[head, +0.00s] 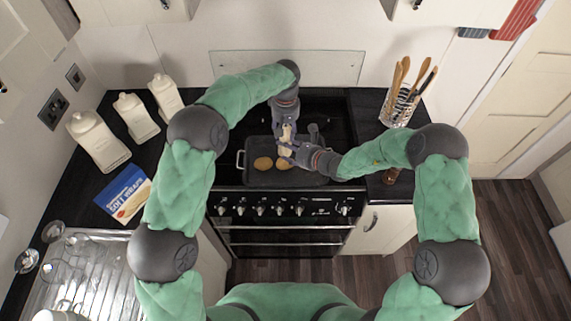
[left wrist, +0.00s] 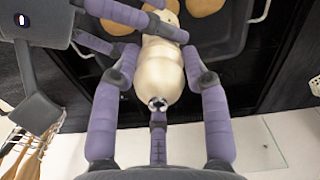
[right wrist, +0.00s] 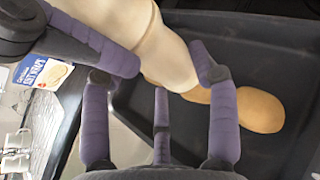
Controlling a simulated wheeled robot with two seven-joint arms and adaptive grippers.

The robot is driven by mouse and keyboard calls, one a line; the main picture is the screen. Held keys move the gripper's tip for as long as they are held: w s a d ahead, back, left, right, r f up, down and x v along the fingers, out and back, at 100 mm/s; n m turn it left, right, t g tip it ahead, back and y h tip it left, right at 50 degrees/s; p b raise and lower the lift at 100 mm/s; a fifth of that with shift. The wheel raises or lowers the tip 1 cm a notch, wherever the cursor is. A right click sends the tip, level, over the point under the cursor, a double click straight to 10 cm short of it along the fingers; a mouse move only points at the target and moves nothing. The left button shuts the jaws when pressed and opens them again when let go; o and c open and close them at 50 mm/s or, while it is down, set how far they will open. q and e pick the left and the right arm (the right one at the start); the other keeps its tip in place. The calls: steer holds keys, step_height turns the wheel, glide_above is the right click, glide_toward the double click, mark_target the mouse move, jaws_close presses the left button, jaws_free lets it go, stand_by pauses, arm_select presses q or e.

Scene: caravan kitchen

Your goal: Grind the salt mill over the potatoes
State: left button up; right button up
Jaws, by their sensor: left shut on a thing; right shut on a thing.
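The cream salt mill (head: 286,139) is held above the dark baking tray (head: 252,177) on the hob. My left gripper (head: 286,126) is shut on the mill's upper, rounded part; the left wrist view shows the mill (left wrist: 158,72) between its purple fingers. My right gripper (head: 290,152) is shut on the mill's lower part, and the right wrist view shows the mill (right wrist: 165,55) between its fingers. Potatoes (head: 263,163) lie in the tray below; one shows clearly in the right wrist view (right wrist: 260,110). Others are partly hidden by the grippers and mill.
A glass splashback (head: 330,66) stands behind the hob.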

arm_select(q)
steer(key=n, duration=0.4)
steer(key=shift+n, duration=0.3)
steer(key=n, duration=0.4)
steer(key=shift+n, duration=0.4)
steer(key=o, duration=0.9)
